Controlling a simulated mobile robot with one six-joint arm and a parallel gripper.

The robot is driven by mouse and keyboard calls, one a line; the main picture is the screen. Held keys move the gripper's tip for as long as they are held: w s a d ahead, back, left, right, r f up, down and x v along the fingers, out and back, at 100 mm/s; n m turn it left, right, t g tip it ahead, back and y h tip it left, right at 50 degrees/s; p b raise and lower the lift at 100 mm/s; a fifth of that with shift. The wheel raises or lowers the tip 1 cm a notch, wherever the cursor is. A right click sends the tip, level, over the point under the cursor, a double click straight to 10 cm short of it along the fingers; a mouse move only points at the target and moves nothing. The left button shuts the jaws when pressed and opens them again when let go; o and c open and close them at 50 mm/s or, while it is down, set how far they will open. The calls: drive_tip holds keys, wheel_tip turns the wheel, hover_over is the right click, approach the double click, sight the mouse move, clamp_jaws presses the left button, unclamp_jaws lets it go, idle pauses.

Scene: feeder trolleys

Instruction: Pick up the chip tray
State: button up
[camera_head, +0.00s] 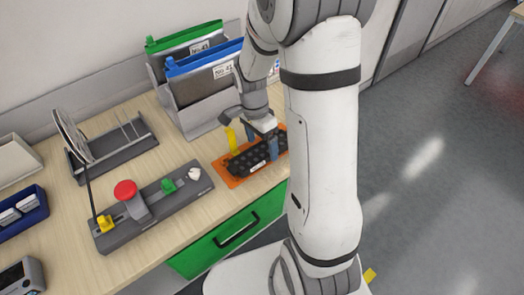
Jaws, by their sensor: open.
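A black chip tray (247,159) with rows of round pockets and a small white label lies on an orange mat (232,181) on the wooden counter. My gripper (262,147) is above and around the tray, with a yellow finger to its left and a blue finger to its right. The jaws are open. My arm comes down from above and hides the tray's right end and part of the mat. I cannot tell whether the fingers touch the tray.
A dark fixture (142,221) with a red button (125,190) stands left of the mat. Grey holders (187,117) with green- and blue-topped files stand behind. A blue bin (20,216) is at far left. A green drawer (228,240) is below the counter's front edge.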

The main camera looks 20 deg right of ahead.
sight(262, 150)
drive_tip(key=shift+s+f, duration=0.15)
drive_tip(key=shift+f, duration=0.45)
drive_tip(key=shift+c, duration=0.6)
drive_tip(key=c, duration=1.1)
drive_tip(key=shift+r, duration=0.15)
drive_tip(key=shift+c, duration=0.2)
drive_tip(key=s+d+v, duration=0.1)
drive_tip(key=s+v, duration=0.1)
drive_tip(key=v, duration=0.7)
drive_tip(key=f+b, duration=0.3)
drive_tip(key=f+t+b, duration=0.1)
drive_tip(key=f+b, duration=0.1)
drive_tip(key=b, duration=0.2)
drive_tip(key=w+a+f+t+b, duration=0.1)
drive_tip(key=f+b, duration=0.2)
drive_tip(key=shift+f+y+b, duration=0.3)
drive_tip(key=shift+y+b, duration=0.1)
drive_tip(key=shift+f+b, duration=0.45)
drive_tip(key=shift+f, duration=0.15)
